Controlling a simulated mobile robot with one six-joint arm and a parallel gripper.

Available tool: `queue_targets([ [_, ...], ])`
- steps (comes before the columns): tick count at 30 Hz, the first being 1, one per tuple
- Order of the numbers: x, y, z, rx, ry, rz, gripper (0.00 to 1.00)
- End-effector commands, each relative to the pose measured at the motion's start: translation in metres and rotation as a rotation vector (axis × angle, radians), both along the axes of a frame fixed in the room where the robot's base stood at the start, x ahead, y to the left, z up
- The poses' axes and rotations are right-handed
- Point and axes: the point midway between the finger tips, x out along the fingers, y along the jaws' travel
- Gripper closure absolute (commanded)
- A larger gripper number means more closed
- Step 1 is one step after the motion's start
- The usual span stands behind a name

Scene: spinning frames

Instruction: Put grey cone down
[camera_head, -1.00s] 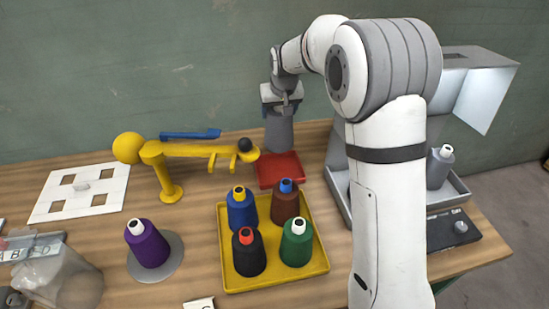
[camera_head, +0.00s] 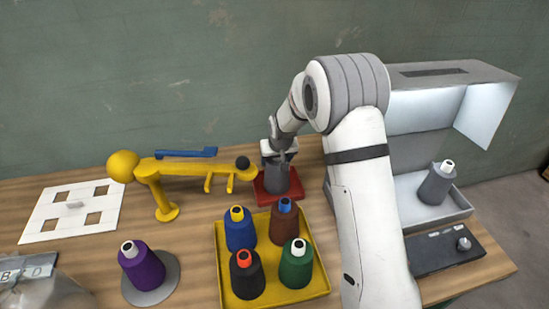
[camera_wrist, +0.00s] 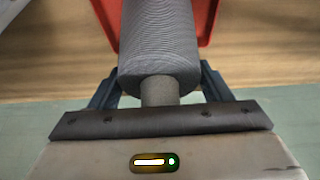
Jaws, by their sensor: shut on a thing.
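My gripper (camera_head: 279,156) is shut on a grey cone (camera_head: 277,178) at the back of the table. The cone is upright, with its base over or on the red square tray (camera_head: 262,191); I cannot tell whether it touches. In the wrist view the grey cone (camera_wrist: 157,45) hangs from its narrow neck between the fingers, and the red tray (camera_wrist: 207,18) shows beyond it. Another grey cone (camera_head: 436,186) with a white tip stands in the lit grey box at the right.
A yellow tray (camera_head: 265,302) with several coloured cones stands in front. A yellow arm-like stand (camera_head: 165,211) reaches close to my gripper from the left. A purple cone (camera_head: 142,267) stands on a grey disc. A white board (camera_head: 72,212) lies far left. A dark control box (camera_head: 440,250) sits right.

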Motion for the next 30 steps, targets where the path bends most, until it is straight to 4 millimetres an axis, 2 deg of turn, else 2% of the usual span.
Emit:
queue_targets([
  [10,0.001,0.001,-0.005,0.002,-0.004,0.000,0.90],
  [11,0.000,0.001,-0.006,0.001,-0.002,0.000,0.28],
  [12,0.000,0.001,-0.005,0.001,-0.002,0.000,0.24],
  [18,0.000,0.001,-0.005,0.001,-0.001,0.001,0.08],
  [26,0.000,0.001,-0.004,0.001,-0.002,0.001,0.07],
  [30,-0.003,0.001,0.004,0.001,-0.003,0.001,0.07],
])
